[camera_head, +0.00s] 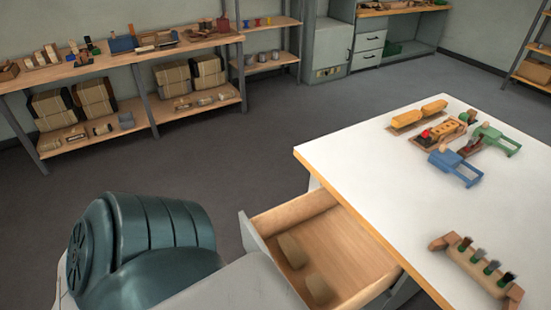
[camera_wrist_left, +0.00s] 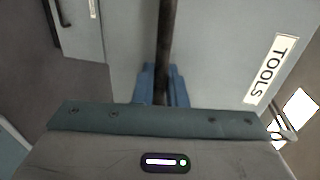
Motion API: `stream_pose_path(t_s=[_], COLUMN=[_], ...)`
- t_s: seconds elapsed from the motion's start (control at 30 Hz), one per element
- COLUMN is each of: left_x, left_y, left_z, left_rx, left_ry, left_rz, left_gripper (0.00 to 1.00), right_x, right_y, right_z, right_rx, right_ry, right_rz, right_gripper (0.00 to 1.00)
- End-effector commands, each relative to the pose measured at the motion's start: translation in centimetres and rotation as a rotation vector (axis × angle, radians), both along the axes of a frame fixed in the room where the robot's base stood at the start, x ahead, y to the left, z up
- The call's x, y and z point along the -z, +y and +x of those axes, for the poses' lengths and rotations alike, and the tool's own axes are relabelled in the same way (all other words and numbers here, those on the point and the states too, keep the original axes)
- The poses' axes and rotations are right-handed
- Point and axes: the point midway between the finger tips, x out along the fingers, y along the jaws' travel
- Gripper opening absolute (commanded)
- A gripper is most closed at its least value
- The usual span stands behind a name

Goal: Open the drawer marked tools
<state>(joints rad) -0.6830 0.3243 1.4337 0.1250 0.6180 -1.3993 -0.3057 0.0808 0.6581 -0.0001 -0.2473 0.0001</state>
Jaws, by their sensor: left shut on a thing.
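The drawer marked TOOLS stands partly out from under the white-topped bench in the head view; its wooden inside (camera_head: 350,246) shows. Its grey front (camera_wrist_left: 225,50) fills much of the left wrist view, with the label TOOLS (camera_wrist_left: 270,69) on it. My left gripper (camera_wrist_left: 162,84), with blue fingers, is shut on the dark bar handle (camera_wrist_left: 167,35) of this drawer. In the head view my left arm and the drawer front hide that gripper. My right gripper is in neither view.
Two beige blocks, one of them here (camera_head: 292,251), lie in the drawer. Another grey front (camera_wrist_left: 85,30) shows in the wrist view. Shelves (camera_head: 90,70) line the far wall; the floor between is clear.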

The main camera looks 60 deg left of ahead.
Motion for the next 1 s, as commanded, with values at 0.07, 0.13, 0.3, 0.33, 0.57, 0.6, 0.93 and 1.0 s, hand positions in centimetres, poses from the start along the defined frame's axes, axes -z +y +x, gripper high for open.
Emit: stream_pose_path(t_s=[0.07, 0.13, 0.3, 0.33, 0.57, 0.6, 0.93, 1.0], left_x=[0.0, 0.1, 0.0, 0.0, 0.1, 0.1, 0.0, 0.0], left_y=[0.1, 0.2, 0.2, 0.2, 0.2, 0.2, 0.2, 0.2], left_z=[-1.1, -1.7, -2.5, -2.5, -2.6, -2.6, -2.5, -2.5], left_rx=[-0.002, -0.001, -0.001, -0.001, -0.001, -0.001, -0.001, -0.001], left_ry=[0.006, 0.005, 0.002, 0.002, 0.002, 0.002, 0.000, 0.000], left_rz=[0.001, 0.001, 0.000, 0.000, 0.000, 0.000, 0.000, 0.000], left_gripper=[0.00, 0.00, 0.00, 0.00, 0.00, 0.00, 0.29, 0.29], right_x=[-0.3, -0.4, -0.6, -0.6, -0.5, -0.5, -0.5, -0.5], right_y=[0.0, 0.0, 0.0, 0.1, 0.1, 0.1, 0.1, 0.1], right_z=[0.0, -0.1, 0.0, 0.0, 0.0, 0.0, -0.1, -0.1], right_rx=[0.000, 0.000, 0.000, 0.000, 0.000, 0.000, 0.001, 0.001], right_ry=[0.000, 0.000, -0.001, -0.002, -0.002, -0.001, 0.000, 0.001], right_rz=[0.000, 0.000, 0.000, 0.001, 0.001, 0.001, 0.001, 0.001], right_gripper=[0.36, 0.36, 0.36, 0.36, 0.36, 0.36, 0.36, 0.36])
